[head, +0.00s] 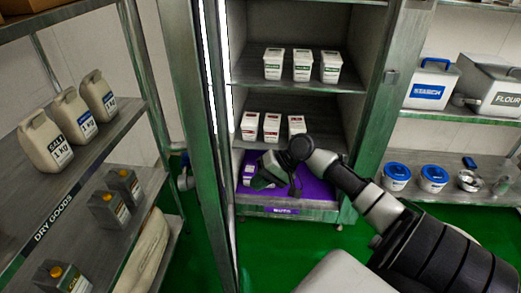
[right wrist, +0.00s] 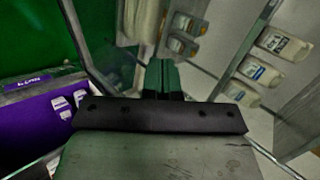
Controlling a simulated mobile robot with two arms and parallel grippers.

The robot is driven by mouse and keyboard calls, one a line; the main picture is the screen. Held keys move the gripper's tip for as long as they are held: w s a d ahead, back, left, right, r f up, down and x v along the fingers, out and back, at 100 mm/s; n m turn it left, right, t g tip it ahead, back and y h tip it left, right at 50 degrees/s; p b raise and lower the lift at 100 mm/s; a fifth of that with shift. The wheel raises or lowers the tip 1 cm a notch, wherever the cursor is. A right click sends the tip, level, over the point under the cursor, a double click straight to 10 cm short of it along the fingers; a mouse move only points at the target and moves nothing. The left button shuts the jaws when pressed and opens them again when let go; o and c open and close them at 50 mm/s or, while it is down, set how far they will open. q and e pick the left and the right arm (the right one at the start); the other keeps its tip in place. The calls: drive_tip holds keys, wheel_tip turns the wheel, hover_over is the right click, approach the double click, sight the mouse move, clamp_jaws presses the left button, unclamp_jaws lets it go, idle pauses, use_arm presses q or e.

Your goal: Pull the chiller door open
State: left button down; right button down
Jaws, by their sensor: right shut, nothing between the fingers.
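The chiller (head: 363,100) stands open in the head view, with its shelves in plain sight. Its door (head: 190,90) stands swung out at the left of the opening, seen at a steep angle. My right gripper (head: 257,181) is in front of the purple bottom shelf, right of the door and apart from it in the head view. In the right wrist view its fingers (right wrist: 165,78) are together and hold nothing. The door handle cannot be made out. My left gripper is not in view.
White cartons stand on the chiller's middle shelf (head: 300,84) and lower shelf. A dry goods rack (head: 95,155) with jugs and cans stands close on the left. A shelf with starch and flour bins (head: 430,85) is at the right. Green floor shows between.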

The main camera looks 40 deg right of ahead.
drive_tip(key=w+a+f+p, duration=0.1)
drive_tip(key=w+a+f, duration=0.3)
drive_tip(key=w+a, duration=0.1)
drive_tip(key=shift+a+f+p, duration=0.15)
drive_tip(key=shift+a+p, duration=0.15)
drive_tip(key=shift+a, duration=0.55)
